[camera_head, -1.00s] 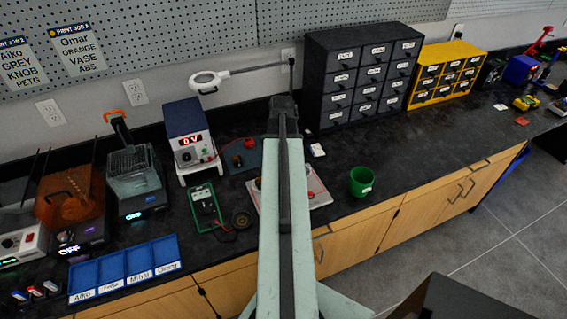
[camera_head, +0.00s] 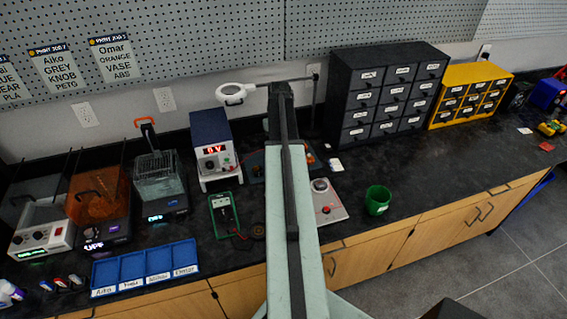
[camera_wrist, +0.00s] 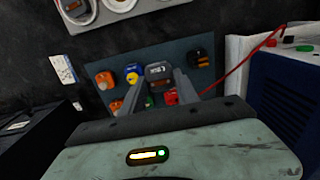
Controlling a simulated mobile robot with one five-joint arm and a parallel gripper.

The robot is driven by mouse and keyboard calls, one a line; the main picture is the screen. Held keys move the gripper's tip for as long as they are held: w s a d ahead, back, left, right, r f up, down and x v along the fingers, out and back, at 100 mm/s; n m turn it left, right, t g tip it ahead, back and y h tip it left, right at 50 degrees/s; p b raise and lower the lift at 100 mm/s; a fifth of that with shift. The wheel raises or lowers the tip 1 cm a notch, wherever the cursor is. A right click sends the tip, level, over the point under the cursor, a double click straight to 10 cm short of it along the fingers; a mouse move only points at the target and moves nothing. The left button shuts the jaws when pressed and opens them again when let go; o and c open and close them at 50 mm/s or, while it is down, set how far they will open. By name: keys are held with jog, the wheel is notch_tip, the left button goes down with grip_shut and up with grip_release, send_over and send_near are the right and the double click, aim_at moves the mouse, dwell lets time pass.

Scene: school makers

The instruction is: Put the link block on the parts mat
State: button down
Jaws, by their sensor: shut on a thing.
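In the wrist view my gripper (camera_wrist: 158,82) is shut on a dark grey block with a pale marking (camera_wrist: 158,70), which I take as the link block. The block is over the blue-grey parts mat (camera_wrist: 185,48). I cannot tell whether it touches the mat. In the head view the mat (camera_head: 251,166) shows beside my arm, which hides the gripper's tips and the block.
A power supply (camera_head: 212,145) stands left of the mat, with a red lead (camera_wrist: 240,62) crossing the mat's side. A black drawer cabinet (camera_head: 388,95) stands right.

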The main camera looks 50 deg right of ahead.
jog(key=shift+a, duration=0.15)
notch_tip(320, 180, down, 10)
jog(key=b, duration=1)
jog(key=shift+f, duration=0.2)
jog(key=shift+r, duration=0.2)
jog(key=shift+f, duration=0.15)
jog(key=c, duration=0.9)
grip_release()
notch_tip(320, 180, up, 13)
jog(key=p, duration=1.2)
jog(key=shift+f, duration=0.3)
